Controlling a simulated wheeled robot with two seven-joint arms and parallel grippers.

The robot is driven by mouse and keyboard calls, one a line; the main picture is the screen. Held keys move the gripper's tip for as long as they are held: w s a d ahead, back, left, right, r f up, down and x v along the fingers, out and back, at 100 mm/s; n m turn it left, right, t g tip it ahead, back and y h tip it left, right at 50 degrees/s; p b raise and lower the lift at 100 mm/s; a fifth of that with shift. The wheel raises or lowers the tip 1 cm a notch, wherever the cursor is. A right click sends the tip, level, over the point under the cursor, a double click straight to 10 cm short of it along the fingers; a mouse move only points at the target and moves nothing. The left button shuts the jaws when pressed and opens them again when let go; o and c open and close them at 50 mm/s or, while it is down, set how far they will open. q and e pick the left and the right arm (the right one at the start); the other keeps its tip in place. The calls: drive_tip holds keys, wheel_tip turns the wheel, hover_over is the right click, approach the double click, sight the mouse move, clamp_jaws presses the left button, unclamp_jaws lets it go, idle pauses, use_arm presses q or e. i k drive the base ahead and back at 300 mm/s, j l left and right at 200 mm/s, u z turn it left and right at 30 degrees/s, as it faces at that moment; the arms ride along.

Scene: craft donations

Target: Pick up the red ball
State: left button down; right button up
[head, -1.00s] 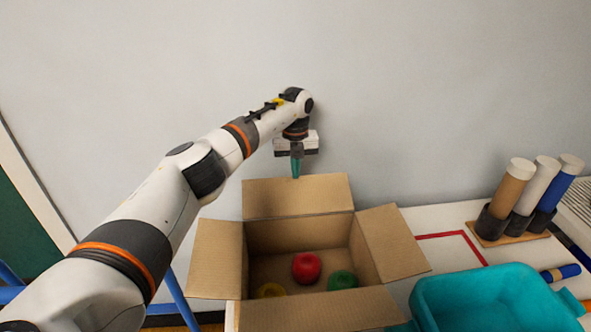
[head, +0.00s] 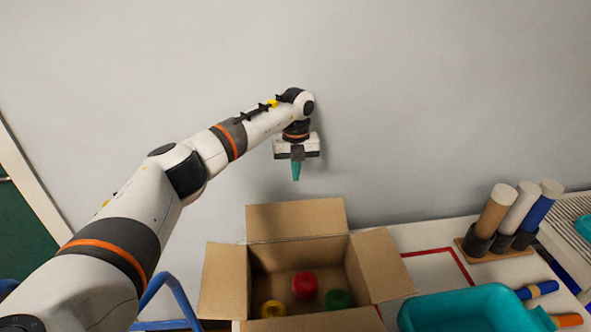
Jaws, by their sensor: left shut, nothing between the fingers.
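The red ball (head: 305,285) lies inside the open cardboard box (head: 295,216), on its floor near the middle. A yellow ball (head: 273,309) is to its front left and a green ball (head: 338,299) to its right, both in the box. My left gripper (head: 296,178) is shut and empty, its teal fingers pointing down. It is above the box's back flap in the picture, well apart from the red ball. My right gripper is not in view.
A teal bin (head: 470,308) stands right of the box. A wooden rack (head: 490,252) with brown, white and blue tubes stands behind it. Red tape (head: 455,255) marks the white table. The box flaps stick outward. A grey wall is behind.

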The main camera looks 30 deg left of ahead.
sight(305, 283)
drive_tip(key=k+l, duration=1.05)
drive_tip(key=k, duration=0.25)
